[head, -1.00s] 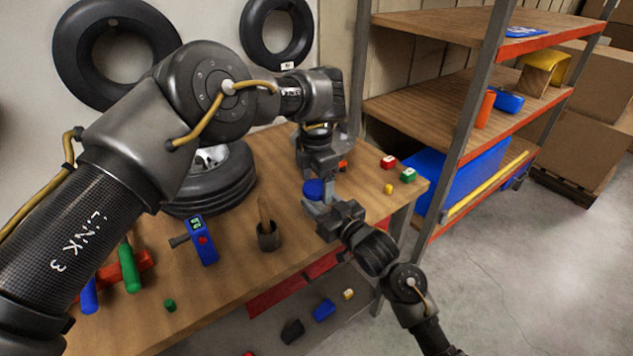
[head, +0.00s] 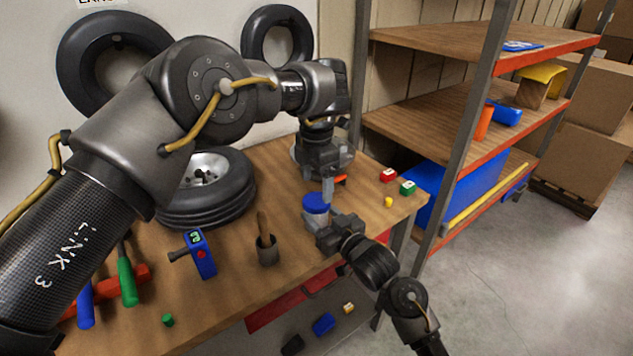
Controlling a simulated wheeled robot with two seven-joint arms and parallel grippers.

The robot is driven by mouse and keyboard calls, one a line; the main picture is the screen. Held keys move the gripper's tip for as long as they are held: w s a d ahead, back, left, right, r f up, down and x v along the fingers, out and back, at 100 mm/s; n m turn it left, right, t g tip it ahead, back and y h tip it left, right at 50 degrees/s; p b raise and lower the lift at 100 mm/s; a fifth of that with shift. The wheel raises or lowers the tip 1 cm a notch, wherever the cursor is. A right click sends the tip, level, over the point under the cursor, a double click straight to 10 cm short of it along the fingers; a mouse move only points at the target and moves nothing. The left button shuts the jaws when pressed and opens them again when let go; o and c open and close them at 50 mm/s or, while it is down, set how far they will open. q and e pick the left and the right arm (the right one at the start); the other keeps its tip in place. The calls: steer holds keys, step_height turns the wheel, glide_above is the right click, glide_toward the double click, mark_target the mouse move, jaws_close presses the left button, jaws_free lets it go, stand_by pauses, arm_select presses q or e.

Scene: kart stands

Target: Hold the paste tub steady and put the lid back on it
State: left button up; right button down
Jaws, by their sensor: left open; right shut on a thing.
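The paste tub (head: 315,218) stands near the front edge of the workbench, with a pale body partly hidden by my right gripper. The blue lid (head: 315,202) is on top of the tub and looks about level; whether it is fully seated I cannot tell. My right gripper (head: 313,225) comes from the front right and is shut on the tub's body. My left gripper (head: 327,190) points down just behind and right of the lid. It is open and looks empty, its finger overlapping the lid's edge in the picture.
A tyre (head: 206,190) lies behind. Red (head: 389,175) and green (head: 407,188) blocks and a yellow piece (head: 389,201) are on the right.

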mark_target(316, 200)
arm_select(q)
steer(key=shift+w+d+r, duration=0.1)
steer(key=shift+r, duration=0.2)
steer(key=shift+w+r+n, duration=0.1)
steer(key=shift+r+n, duration=0.15)
steer(key=shift+n, duration=0.25)
steer(key=n, duration=0.3)
steer(key=r+n, duration=0.1)
steer(key=n, duration=0.2)
steer(key=shift+r, duration=0.2)
steer(key=n, duration=0.7)
steer(key=shift+r, duration=0.4)
steer(key=n, duration=0.5)
steer(key=shift+s, duration=0.2)
steer(key=shift+f, duration=3.95)
steer(key=shift+c, duration=0.3)
